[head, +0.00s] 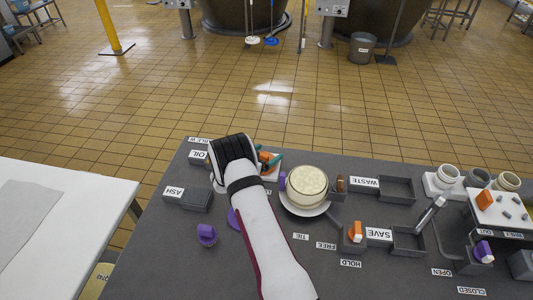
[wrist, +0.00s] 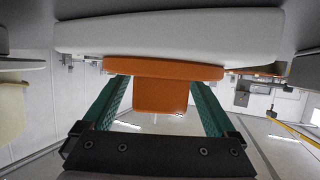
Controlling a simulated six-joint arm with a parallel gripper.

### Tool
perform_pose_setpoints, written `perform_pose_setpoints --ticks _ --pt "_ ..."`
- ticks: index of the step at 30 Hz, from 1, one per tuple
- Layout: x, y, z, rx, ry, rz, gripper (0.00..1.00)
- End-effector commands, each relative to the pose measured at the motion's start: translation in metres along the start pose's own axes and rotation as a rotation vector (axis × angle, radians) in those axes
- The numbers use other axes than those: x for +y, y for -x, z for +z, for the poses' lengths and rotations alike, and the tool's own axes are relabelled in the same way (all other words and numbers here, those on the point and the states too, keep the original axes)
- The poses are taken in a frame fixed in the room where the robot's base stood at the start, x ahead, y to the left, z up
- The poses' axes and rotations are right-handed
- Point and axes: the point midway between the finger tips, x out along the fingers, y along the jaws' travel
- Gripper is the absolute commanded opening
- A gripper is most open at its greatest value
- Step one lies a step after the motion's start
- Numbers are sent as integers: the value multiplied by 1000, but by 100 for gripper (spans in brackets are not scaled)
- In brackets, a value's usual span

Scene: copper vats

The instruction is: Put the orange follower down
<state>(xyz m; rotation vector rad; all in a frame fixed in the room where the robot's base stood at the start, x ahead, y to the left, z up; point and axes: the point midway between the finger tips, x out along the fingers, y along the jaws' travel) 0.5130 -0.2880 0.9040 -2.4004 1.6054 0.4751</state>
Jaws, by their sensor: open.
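My gripper (head: 268,162) is at the back left of the dark bench, with its jaws open. In the wrist view its teal fingers (wrist: 160,100) stand on either side of an orange block (wrist: 161,94), with a narrow gap at each side. The block has a wider orange flange, and a pale slab (wrist: 170,32) lies against it. In the head view a bit of orange (head: 265,157) shows between the fingers, over a white piece (head: 270,176). My arm hides much of it. I cannot tell whether this is the orange follower.
A round cream-filled vessel (head: 308,186) stands close to the right of my gripper. An orange-topped piece (head: 355,231) sits in a holder near HOLD and FREE labels. Another orange block (head: 485,200) is on a white panel at right. Trays marked ASH (head: 196,208), WASTE (head: 397,190) and SAVE look empty.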

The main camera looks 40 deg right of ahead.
Motion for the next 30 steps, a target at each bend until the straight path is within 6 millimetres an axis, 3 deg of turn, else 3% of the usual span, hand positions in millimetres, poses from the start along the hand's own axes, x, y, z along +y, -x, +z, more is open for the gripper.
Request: perform_pose_setpoints --ticks 4,13,17,22,25,26,28,29,30 --pt "-2 20 -2 1 1 -3 92" --pt "-1 101 -2 0 1 -3 92" --pt "-1 117 -2 1 0 -2 92" --pt "-2 122 -3 -6 -6 -9 92" --pt "-29 140 -18 -100 -78 -141 92" --pt "-44 154 -26 -160 -108 -218 92" --pt "-74 208 -46 -345 -148 -437 92" --pt "-80 238 -52 -438 -141 -531 92" --pt "-79 282 -56 -562 -106 -641 92"
